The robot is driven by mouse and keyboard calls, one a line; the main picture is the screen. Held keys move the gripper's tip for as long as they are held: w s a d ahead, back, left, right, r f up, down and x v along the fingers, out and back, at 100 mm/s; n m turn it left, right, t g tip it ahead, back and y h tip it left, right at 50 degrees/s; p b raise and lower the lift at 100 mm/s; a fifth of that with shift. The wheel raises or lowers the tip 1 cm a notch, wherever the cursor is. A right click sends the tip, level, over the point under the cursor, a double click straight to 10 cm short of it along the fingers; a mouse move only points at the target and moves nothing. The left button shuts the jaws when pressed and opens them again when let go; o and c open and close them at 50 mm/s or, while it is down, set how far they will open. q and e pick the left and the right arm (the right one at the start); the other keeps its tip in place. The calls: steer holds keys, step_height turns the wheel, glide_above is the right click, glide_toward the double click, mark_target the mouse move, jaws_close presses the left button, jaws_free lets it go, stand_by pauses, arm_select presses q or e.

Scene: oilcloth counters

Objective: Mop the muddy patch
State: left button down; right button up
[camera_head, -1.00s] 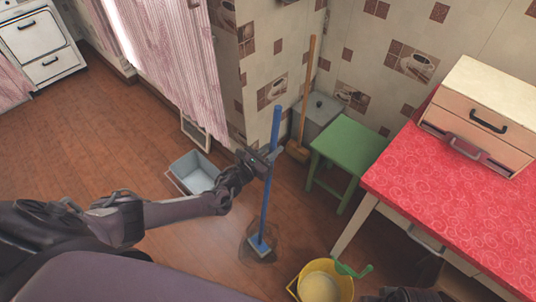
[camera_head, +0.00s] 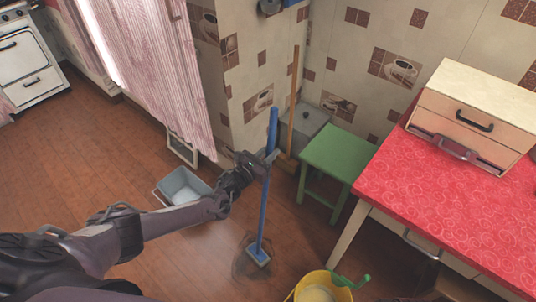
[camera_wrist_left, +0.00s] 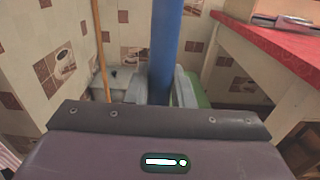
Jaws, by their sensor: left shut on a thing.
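The mop, with a blue handle (camera_head: 264,200) and a small pale blue head (camera_head: 258,254), stands nearly upright on the floor. Its head rests on the right part of the dark muddy patch (camera_head: 241,265) and hides some of it. My left gripper (camera_head: 266,160) is shut on the upper part of the handle. In the left wrist view the blue handle (camera_wrist_left: 165,45) passes between the fingers. My right gripper is not clearly in view.
A yellow bucket (camera_head: 317,279) with a green part stands right of the patch. A grey tray (camera_head: 184,184) lies to the left. A green stool (camera_head: 338,152), a wooden-handled broom (camera_head: 293,105) and a red-topped counter (camera_head: 440,205) are to the right. The left floor is clear.

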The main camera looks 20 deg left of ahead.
arm_select(q)
steer(key=shift+w, duration=0.1)
steer(key=b+x, duration=0.3)
steer(key=x, duration=0.1)
steer(key=shift+w+d+r, duration=0.15)
steer(key=shift+w, duration=0.05)
steer(key=b+x, duration=0.4)
steer(key=shift+w+b, duration=0.15)
steer(key=shift+b, duration=0.25)
